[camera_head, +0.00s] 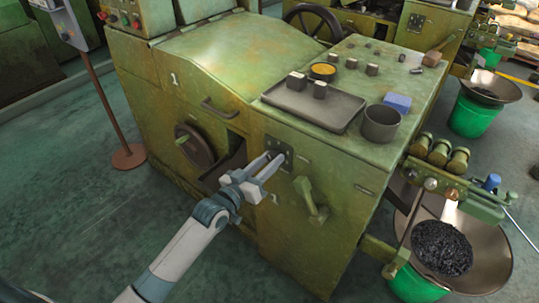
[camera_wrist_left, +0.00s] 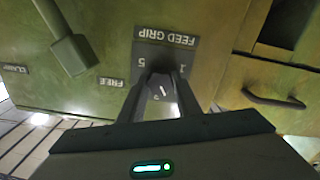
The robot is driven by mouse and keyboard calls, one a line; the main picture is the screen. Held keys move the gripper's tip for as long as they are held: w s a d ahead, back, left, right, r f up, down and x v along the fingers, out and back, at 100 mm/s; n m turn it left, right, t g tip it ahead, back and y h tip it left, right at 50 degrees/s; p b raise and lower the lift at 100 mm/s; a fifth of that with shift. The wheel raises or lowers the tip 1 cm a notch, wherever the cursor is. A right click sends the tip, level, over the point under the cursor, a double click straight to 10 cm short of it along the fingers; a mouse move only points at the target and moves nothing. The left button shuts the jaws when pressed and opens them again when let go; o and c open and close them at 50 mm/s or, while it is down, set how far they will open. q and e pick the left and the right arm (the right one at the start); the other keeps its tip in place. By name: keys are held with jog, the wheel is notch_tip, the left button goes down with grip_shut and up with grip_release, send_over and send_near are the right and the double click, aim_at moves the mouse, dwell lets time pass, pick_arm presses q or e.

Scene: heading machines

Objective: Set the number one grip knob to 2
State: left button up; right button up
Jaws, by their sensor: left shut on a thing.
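The grip knob (camera_wrist_left: 162,88) is a dark round knob with a white pointer line, on a dark plate marked FEED GRIP (camera_wrist_left: 168,42). The lettering is upside down in the left wrist view; a 1 and a 5 show beside the knob. The pointer slants, and I cannot tell exactly which mark it points to. In the head view the plate (camera_head: 281,148) is on the green machine's front. My left gripper (camera_head: 268,166) reaches it from below. In the wrist view its fingers (camera_wrist_left: 162,82) are shut on the knob's two sides. My right gripper is not in view.
A green lever (camera_head: 311,203) juts out right of the plate, near CLAMP and FREE labels. A handwheel (camera_head: 194,146) and a drawer handle (camera_head: 219,108) are to the left. A tray (camera_head: 315,108) and cup (camera_head: 381,123) stand on top. A bowl of dark pieces (camera_head: 487,264) is at right.

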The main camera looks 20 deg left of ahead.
pick_arm(q)
jog(key=shift+r+n+p, duration=0.15)
jog(key=shift+n+p, duration=0.35)
jog(key=shift+n, duration=0.4)
jog(key=shift+n+p, duration=0.7)
jog(key=shift+n, duration=1.1)
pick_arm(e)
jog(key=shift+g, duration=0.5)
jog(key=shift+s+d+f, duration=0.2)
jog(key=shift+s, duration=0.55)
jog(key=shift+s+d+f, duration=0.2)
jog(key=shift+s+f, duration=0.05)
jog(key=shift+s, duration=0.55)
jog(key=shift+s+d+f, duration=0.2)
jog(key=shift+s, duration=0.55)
pick_arm(q)
jog(key=o, duration=1.1)
jog(key=shift+c, duration=0.2)
jog(key=shift+s+f, duration=0.1)
jog(key=shift+f, duration=0.1)
